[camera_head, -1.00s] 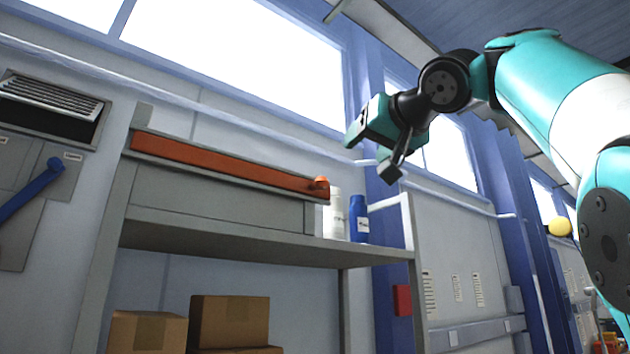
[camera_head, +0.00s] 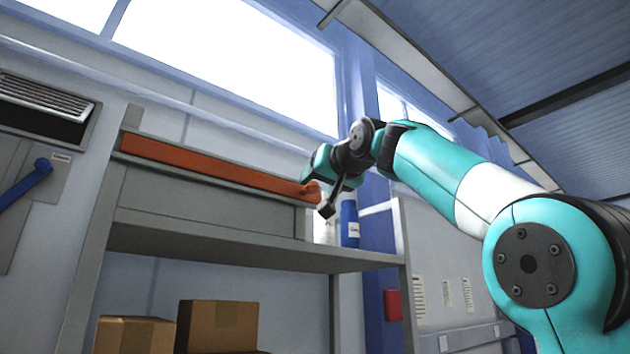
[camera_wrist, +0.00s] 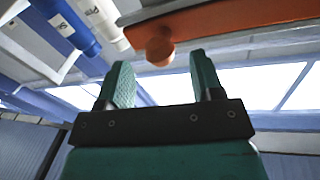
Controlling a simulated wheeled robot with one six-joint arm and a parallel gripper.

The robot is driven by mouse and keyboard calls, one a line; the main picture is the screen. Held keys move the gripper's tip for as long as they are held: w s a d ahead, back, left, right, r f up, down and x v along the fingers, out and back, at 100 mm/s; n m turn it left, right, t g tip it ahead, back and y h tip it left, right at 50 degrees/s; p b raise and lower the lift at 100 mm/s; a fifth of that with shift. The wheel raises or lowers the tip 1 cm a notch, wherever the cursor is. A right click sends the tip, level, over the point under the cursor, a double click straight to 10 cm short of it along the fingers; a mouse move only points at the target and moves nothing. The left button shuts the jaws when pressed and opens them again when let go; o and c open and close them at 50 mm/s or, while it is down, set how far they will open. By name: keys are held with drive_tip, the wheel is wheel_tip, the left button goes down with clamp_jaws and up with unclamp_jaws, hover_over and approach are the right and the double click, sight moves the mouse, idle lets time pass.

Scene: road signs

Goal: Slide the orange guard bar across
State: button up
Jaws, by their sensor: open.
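The orange guard bar (camera_head: 200,162) lies along the front of a grey box-like unit on the shelf. It has a round orange knob at its right end. In the wrist view the bar (camera_wrist: 235,22) crosses the upper right, and its knob (camera_wrist: 160,47) shows just beyond the gap between my fingertips. My gripper (camera_head: 314,188) is at the bar's right end in the head view and partly hides the knob. In the wrist view my gripper (camera_wrist: 160,70) is open, with nothing between its teal fingers.
A blue bottle (camera_head: 349,224) stands right of the bar's end, with a white bottle (camera_wrist: 103,22) beside it. Cardboard boxes (camera_head: 222,327) sit on the lower level. A blue lever (camera_head: 25,188) is on the left wall panel. The space above the bar is open.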

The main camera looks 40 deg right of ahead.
sight(317, 185)
drive_tip(key=shift+w+d+p, duration=0.15)
drive_tip(key=shift+w+p, duration=0.05)
drive_tip(key=shift+w, duration=0.6)
drive_tip(key=shift+w+d+p, duration=0.1)
drive_tip(key=shift+w+p, duration=0.1)
drive_tip(key=shift+w, duration=0.55)
drive_tip(key=shift+c, duration=0.3)
clamp_jaws()
